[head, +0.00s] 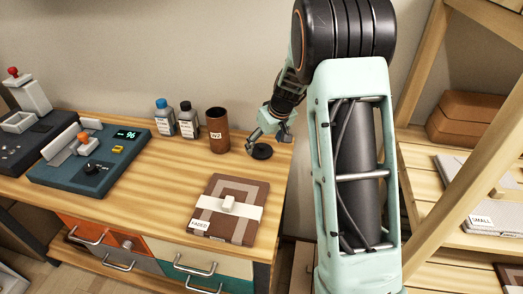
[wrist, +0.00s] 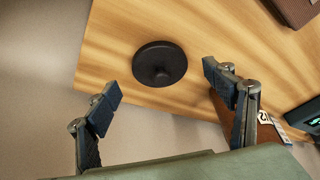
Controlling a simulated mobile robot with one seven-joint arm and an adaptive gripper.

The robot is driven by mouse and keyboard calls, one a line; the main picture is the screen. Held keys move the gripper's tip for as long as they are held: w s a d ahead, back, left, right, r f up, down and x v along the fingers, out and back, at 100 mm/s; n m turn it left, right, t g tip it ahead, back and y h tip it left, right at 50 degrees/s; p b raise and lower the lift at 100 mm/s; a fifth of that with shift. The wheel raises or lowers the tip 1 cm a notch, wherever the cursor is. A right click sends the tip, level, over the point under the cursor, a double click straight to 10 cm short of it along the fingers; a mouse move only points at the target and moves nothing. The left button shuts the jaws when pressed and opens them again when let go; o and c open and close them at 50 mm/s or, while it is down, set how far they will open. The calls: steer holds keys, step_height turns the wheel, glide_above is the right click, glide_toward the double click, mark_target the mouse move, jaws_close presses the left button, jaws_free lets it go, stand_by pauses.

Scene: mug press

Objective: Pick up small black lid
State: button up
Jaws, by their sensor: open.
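The small black lid (head: 261,152) lies flat on the wooden table near its back right part, to the right of the brown cup. In the wrist view the lid (wrist: 159,64) is a dark round disc with a small knob in its middle. My gripper (head: 266,137) is just above and beside the lid in the head view. In the wrist view my gripper (wrist: 160,88) is open and empty, its two fingers apart, with the lid ahead and roughly between them, not touching.
A brown cup (head: 217,130) stands close left of the lid, beside two bottles, one blue-capped (head: 164,118) and one black-capped (head: 188,120). A brown box with a white band (head: 213,223) lies in front. A blue mug press (head: 85,165) stands left. The table's right edge is near.

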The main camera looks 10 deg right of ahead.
mark_target(261, 149)
steer(key=shift+x, duration=1.3)
steer(key=shift+c, duration=0.7)
steer(key=c, duration=0.9)
steer(key=shift+r, duration=0.1)
